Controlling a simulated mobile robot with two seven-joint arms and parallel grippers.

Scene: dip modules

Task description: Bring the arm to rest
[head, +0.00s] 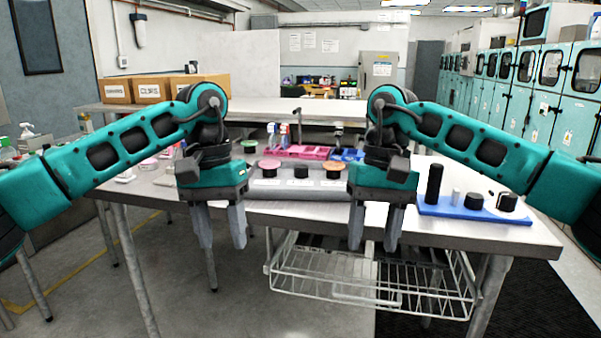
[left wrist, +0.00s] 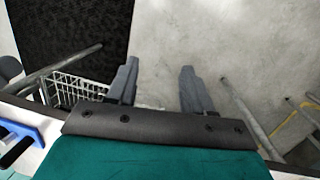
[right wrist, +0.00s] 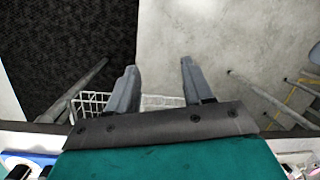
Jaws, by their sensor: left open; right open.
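My left gripper (head: 222,245) hangs pointing down in front of the table's front edge in the head view. Its fingers are apart with nothing between them; the left wrist view (left wrist: 158,88) shows the bare floor below. My right gripper (head: 377,245) hangs the same way, to the right of it, in front of the table and over the wire basket. Its fingers are also apart and empty in the right wrist view (right wrist: 158,85). Both arms reach in from the sides at about the same height.
The metal table (head: 440,232) holds a grey tray (head: 300,187) with several discs, a blue tray (head: 470,212) with black cylinders at the right, and a pink bin (head: 305,152) behind. A wire basket (head: 375,290) hangs below the front edge. Cardboard boxes (head: 150,89) stand behind. The floor in front is clear.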

